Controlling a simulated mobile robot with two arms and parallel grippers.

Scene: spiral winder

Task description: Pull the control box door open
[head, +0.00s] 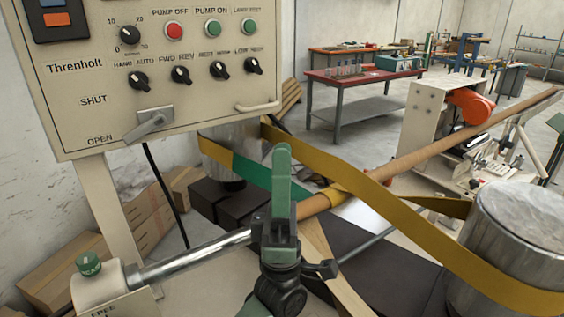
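The control box door (205,95) is a cream panel with knobs, buttons and labels, at the upper left of the head view. I see no gap at its visible right and lower edges. A pale bar handle (258,106) is at its lower right corner. A grey latch lever (148,124) slants down and left, its end close to the OPEN label. My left gripper (282,165), green and dark grey, points up below and slightly right of the bar handle, apart from it. It is seen nearly edge-on, so its opening is unclear. My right gripper is out of view.
A yellow belt (360,185) and a brown tube (400,165) run behind my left gripper. A metal drum (515,240) stands at right. A green-knobbed post (88,265) and a steel rod (195,255) are below the box. Cardboard boxes (70,245) lie at left.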

